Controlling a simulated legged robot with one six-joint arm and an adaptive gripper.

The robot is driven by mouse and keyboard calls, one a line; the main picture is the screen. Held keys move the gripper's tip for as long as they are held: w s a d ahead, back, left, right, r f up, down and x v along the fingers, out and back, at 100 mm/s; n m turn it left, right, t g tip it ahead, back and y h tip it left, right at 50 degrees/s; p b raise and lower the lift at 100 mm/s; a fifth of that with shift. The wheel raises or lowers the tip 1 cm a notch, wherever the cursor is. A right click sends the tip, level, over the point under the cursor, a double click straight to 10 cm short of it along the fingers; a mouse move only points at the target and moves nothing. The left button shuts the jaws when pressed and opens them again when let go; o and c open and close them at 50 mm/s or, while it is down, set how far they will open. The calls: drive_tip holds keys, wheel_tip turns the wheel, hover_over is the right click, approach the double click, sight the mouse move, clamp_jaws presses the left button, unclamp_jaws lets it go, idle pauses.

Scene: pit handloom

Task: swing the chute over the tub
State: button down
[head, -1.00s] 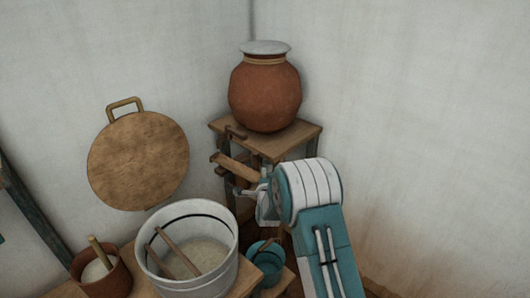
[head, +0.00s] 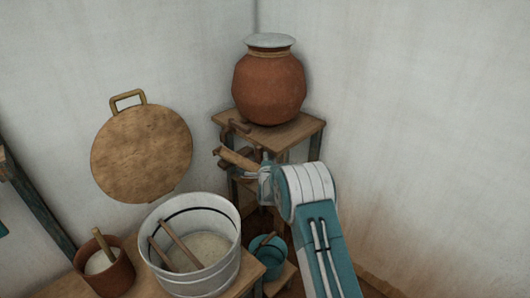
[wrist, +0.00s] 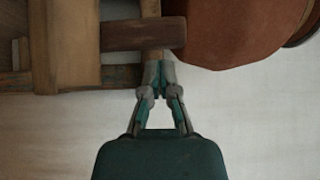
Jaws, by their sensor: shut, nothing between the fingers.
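The chute (head: 238,158) is a short wooden trough beside the stand under the clay pot, its free end pointing left. The white tub (head: 232,268) stands in front and to the left, holding pale contents and two sticks. The chute's free end is behind the tub's rim, not visibly over it. My gripper (head: 263,174) is beside the chute's right part; its fingertips are hard to make out there. In the wrist view my gripper (wrist: 160,70) is shut and empty, just below a dark wooden bar (wrist: 140,35). Whether it touches the bar, I cannot tell.
The clay pot (head: 269,90) with a pale lid stands on the wooden stand (head: 300,128). A small blue bucket (head: 269,258) sits low beside the tub. A brown pot (head: 115,280) is left of the tub. A round wooden lid (head: 142,155) leans on the wall.

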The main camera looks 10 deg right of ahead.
sight(264, 146)
drive_tip(key=shift+w+d, duration=0.2)
drive_tip(key=shift+w, duration=1.65)
drive_tip(key=shift+s+a, duration=0.1)
